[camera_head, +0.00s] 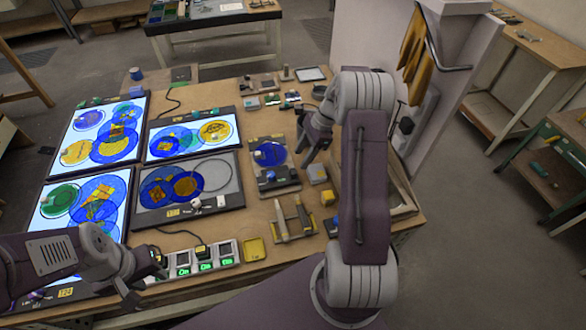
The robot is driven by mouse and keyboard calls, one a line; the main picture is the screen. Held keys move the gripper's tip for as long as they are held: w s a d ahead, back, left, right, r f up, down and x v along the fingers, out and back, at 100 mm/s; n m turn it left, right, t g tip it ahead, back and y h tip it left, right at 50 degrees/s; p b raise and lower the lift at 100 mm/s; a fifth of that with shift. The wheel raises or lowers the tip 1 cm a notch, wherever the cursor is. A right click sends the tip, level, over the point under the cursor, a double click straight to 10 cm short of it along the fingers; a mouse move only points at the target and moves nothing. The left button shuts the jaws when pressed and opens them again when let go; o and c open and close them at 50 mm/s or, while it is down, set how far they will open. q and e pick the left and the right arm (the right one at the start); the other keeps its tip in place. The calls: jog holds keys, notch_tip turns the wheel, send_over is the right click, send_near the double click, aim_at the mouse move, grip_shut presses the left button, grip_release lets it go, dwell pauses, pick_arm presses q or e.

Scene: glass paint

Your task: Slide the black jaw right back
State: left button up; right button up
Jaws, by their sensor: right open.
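A small clamp fixture (288,187) stands on the wooden bench, right of the lit panels, with a blue glass disc (270,154) in it. A dark block that looks like the black jaw (270,176) sits at the near side of the disc; its exact contact with the disc is too small to tell. My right gripper (306,158) is open, just right of the blue disc and above the bench, apart from the dark block as far as I can see. My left gripper (146,290) is at the near left, by the switch boxes; its fingers are too unclear to read.
Lit panels (77,128) with coloured glass discs fill the left of the bench. A dim panel (228,192) lies left of the fixture. Switch boxes (204,255), a yellow tray (254,249), tools (281,220) and a yellow block (317,173) lie nearby.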

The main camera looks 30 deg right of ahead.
aim_at(294, 170)
jog(key=p+x, duration=0.1)
jog(key=x, duration=0.6)
jog(key=shift+a+f, duration=0.1)
jog(key=shift+f, duration=0.1)
grip_shut()
jog(key=shift+w, duration=0.1)
dwell(0.9)
